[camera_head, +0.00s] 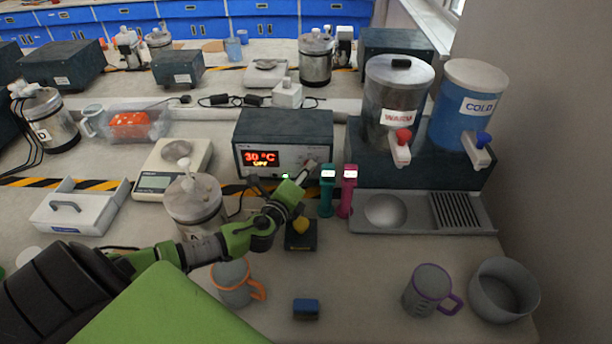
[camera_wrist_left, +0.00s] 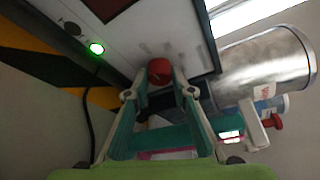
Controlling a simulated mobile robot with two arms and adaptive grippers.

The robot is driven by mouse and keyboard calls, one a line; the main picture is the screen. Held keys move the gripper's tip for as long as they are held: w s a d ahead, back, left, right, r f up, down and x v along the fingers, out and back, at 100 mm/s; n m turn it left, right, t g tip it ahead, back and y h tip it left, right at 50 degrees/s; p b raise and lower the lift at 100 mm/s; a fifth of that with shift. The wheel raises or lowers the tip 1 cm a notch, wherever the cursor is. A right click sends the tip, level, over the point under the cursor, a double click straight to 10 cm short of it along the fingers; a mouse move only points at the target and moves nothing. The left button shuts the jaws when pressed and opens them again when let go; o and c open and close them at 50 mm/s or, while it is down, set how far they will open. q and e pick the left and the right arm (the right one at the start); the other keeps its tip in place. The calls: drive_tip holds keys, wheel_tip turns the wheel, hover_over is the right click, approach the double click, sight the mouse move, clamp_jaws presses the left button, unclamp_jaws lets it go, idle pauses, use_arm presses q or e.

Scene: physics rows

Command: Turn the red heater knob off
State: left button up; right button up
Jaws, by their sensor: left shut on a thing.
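The heater (camera_head: 285,124) is a dark box with a light front panel in the middle of the bench. Its display (camera_head: 262,158) shows "30 °C" in red with a small yellow word below that looks like "OFF". The red knob (camera_wrist_left: 159,70) shows in the left wrist view between the fingertips of my left gripper (camera_wrist_left: 160,84), which is shut on it. In the head view my left gripper (camera_head: 308,170) reaches the right side of the front panel and hides the knob. My right gripper is in neither view.
A green light (camera_wrist_left: 96,48) glows on the panel. Teal (camera_head: 327,190) and pink (camera_head: 347,190) handheld devices stand close to the right of the gripper. The WARM dispenser (camera_head: 397,90) is further right. A lidded metal pot (camera_head: 194,200) stands left beside my arm.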

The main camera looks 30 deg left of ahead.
use_arm(q)
drive_tip(key=shift+c, duration=0.2)
drive_tip(key=o, duration=1.1)
drive_tip(key=shift+o, duration=0.2)
drive_tip(key=v, duration=1.2)
drive_tip(key=shift+r, duration=0.1)
